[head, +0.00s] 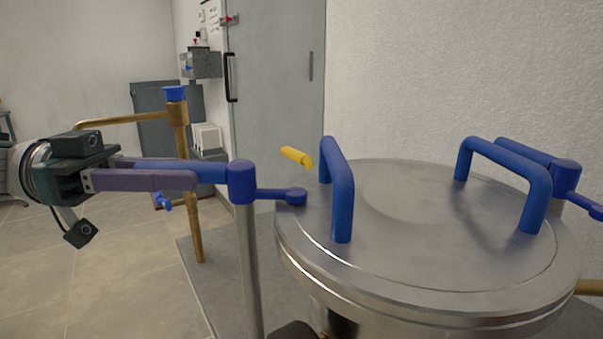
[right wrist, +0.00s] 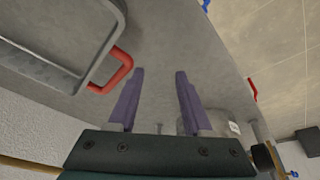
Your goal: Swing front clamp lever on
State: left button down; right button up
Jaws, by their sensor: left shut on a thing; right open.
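The blue front clamp lever (head: 265,194) sits on top of a metal post (head: 250,270) at the left of the round steel lid (head: 400,210). Its short arm with a rounded tip points right and reaches the lid's left rim; I cannot tell whether it touches. Its long handle points left. My left gripper (head: 196,173) is shut on that handle, its purple fingers on either side. My right gripper shows in the right wrist view (right wrist: 158,75), open with nothing between its fingers. It does not show in the head view.
Two blue lid handles (head: 342,195) (head: 507,165) stand up from the lid. Another blue clamp lever (head: 566,173) is at the right. A yellow handle (head: 296,156) and a brass pipe (head: 183,150) stand behind. The right wrist view shows a red handle (right wrist: 120,72) on a grey surface.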

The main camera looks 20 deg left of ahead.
dwell(0.3)
pick_arm(q)
jog(key=c, duration=0.7)
grip_release()
pick_arm(e)
notch_tip(320, 180, down, 4)
jog(key=b, duration=0.3)
jog(key=shift+r, duration=0.25)
jog(key=shift+f+b, duration=0.1)
jog(key=shift+b, duration=0.2)
pick_arm(q)
jog(key=v, duration=1)
jog(key=shift+w, duration=0.1)
